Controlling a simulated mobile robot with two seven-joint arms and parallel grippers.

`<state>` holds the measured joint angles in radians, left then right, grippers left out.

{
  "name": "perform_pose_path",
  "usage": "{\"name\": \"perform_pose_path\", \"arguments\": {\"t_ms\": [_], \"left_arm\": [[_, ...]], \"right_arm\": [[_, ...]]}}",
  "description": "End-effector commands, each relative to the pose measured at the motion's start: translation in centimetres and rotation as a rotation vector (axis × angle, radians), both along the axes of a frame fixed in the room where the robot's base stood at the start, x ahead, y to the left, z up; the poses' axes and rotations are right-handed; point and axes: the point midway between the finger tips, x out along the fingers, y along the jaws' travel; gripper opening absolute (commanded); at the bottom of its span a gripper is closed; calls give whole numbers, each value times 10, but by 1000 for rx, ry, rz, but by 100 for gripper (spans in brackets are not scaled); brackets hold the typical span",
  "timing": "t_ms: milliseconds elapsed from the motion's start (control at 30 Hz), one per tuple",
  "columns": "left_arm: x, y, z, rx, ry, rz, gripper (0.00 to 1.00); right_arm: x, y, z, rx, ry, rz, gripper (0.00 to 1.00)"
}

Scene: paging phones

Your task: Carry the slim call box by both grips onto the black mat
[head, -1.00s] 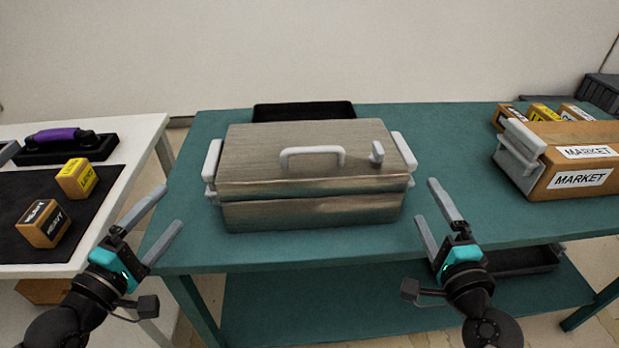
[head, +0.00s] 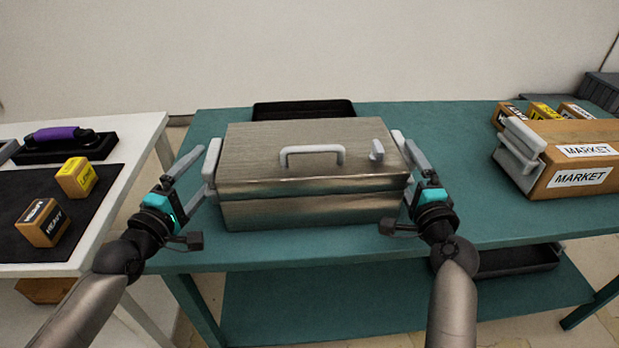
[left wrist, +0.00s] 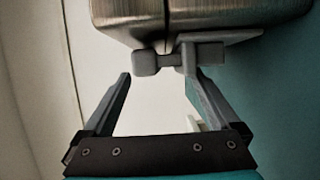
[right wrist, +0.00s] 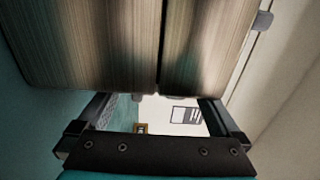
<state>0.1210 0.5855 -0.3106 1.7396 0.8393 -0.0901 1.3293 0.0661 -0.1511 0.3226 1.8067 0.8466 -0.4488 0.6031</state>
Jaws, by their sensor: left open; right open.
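The grey metal call box (head: 310,210) stands on the teal table, lid shut, with a pale grip on each side. My left gripper (head: 198,170) is open beside the left grip (head: 212,158); in the left wrist view that grip (left wrist: 165,60) lies just beyond the fingertips, apart from them. My right gripper (head: 410,165) is open close to the right grip (head: 398,142), which is partly hidden by it. The right wrist view shows the box side (right wrist: 120,45) close ahead. The black mat (head: 86,210) lies on the white table at left.
A gap separates the tables. A black tray (head: 303,110) is behind the call box, and a wooden MARKET box (head: 570,160) stands at right.

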Motion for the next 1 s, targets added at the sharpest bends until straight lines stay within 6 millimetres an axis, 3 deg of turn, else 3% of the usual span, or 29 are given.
{"name": "perform_pose_path", "arguments": {"t_ms": [300, 767, 1000], "left_arm": [[32, -12, 1, 0, -2, 0, 95], [38, -15, 0, 1, 0, 0, 95], [38, -15, 1, 0, -2, 0, 69]], "right_arm": [[34, 0, 0, 0, -1, -1, 100], [41, 0, 0, -1, 0, -1, 100], [40, 0, 0, -1, 0, -1, 74]]}}
